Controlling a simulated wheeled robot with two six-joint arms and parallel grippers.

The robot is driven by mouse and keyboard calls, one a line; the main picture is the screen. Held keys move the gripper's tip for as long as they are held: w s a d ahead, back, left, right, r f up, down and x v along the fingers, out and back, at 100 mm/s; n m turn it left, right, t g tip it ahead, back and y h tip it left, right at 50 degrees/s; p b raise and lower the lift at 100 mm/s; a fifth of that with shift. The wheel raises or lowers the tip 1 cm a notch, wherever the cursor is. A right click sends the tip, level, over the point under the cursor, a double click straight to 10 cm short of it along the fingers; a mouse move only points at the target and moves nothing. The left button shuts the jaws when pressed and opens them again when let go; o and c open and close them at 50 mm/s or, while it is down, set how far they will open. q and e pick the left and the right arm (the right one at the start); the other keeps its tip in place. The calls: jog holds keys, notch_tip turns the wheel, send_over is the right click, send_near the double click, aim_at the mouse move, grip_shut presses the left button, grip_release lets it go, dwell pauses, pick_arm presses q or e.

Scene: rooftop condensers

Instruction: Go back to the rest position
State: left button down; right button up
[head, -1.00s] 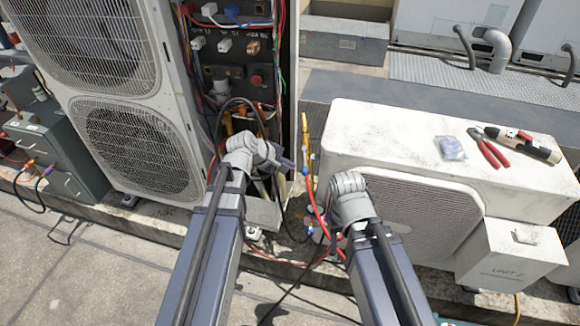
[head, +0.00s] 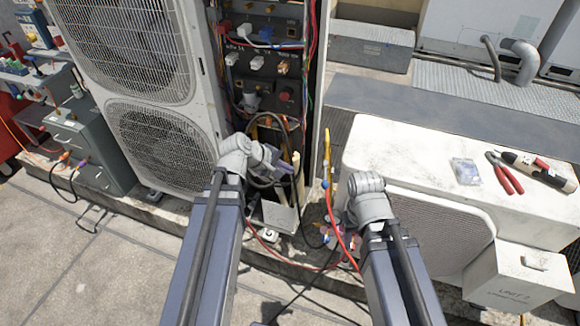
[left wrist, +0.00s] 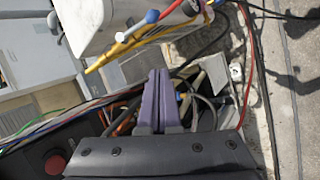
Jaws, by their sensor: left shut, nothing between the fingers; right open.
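My left gripper (head: 277,160) is in front of the open wiring bay of the tall condenser. Its purple fingers are shut with nothing between them; they also show in the left wrist view (left wrist: 154,98). They point towards the gap between the tall condenser and the low white unit. My right arm reaches up to the front of the low white unit. Its grey wrist shows beside red and yellow hoses, but its fingers are hidden or too unclear to make out.
The tall condenser (head: 160,150) stands at left with its wiring bay (head: 262,65) open. The low white unit (head: 440,150) is at right, with red-handled pliers (head: 503,173) and a small packet (head: 466,171) on top. A grey toolbox (head: 90,150) stands left. Paving in front is mostly clear.

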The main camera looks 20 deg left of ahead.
pick_arm(q)
jog(key=s+d+r+m+g+y+p, duration=0.2)
jog(key=s+d+m+p, duration=0.3)
jog(key=s+m, duration=0.3)
jog(key=s+d+r+m+g+y+p, duration=0.3)
jog(key=s+d+m+g+y+p, duration=0.1)
jog(key=s+d+m+p, duration=0.1)
jog(key=s+d+m, duration=0.1)
jog(key=s+m, duration=0.1)
jog(key=m, duration=0.1)
jog(key=shift+s+d+r+g+y+p, duration=0.2)
jog(key=shift+s+d+g+y+p, duration=0.1)
jog(key=shift+s+g+p, duration=0.1)
